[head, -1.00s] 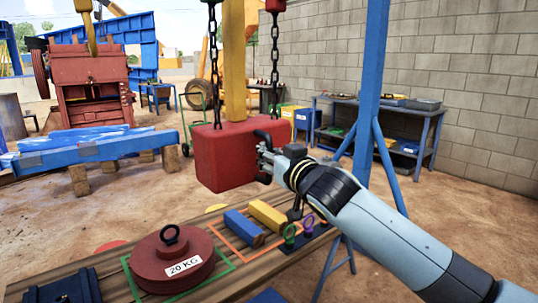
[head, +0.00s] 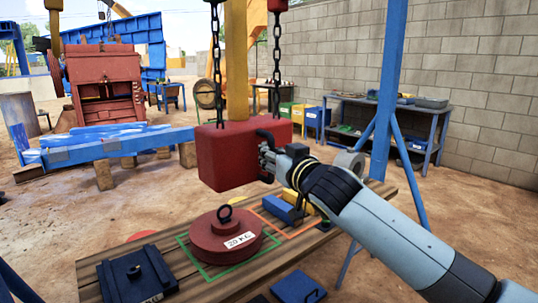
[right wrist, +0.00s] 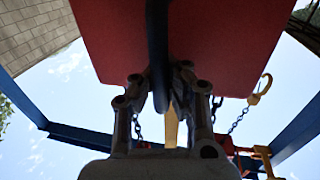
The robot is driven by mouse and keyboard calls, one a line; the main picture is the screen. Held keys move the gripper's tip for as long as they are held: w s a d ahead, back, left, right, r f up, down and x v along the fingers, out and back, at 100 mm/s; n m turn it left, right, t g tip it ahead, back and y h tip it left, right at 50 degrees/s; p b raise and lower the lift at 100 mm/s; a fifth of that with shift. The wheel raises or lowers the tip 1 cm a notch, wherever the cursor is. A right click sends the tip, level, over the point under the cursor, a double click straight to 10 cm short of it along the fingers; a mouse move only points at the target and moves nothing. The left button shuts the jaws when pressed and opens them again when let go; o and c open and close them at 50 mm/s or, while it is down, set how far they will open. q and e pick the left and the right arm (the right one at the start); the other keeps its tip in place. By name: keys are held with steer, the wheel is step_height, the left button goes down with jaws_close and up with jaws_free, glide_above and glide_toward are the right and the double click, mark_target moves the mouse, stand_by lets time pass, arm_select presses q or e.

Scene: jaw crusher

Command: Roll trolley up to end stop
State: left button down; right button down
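A red block (head: 240,155) hangs on two chains (head: 277,50) beside a yellow upright bar. A black handle (head: 266,136) sticks out of its right side. My right gripper (head: 268,160) is at this handle. In the right wrist view the fingers (right wrist: 160,95) stand close on both sides of the dark handle bar (right wrist: 157,45), with the red block above them. A blue overhead beam and a partly hidden red part (right wrist: 238,158) show behind; I cannot tell whether that part is the trolley. No end stop can be made out. My left gripper is not in view.
A wooden bench (head: 372,205) stands below the block, with a red 20 kg weight (head: 226,238), a dark blue box (head: 135,270) and coloured bars. A blue post (head: 388,90) stands right of the block. Open dirt floor lies beyond.

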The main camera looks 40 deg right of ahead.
steer(key=shift+s+a+f, duration=0.1)
steer(key=shift+s+f, duration=0.05)
steer(key=shift+f, duration=0.25)
steer(key=c, duration=1.8)
jaws_free()
steer(key=shift+a, duration=0.1)
steer(key=shift+o, duration=1)
steer(key=shift+s+a+r, duration=0.15)
steer(key=shift+r, duration=0.05)
steer(key=o, duration=0.3)
steer(key=shift+r, duration=0.1)
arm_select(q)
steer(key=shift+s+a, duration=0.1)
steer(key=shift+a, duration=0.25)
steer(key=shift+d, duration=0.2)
arm_select(e)
steer(key=s, duration=0.4)
steer(key=s+a, duration=0.1)
steer(key=s, duration=0.6)
steer(key=shift+s+a, duration=0.15)
steer(key=shift+s, duration=0.2)
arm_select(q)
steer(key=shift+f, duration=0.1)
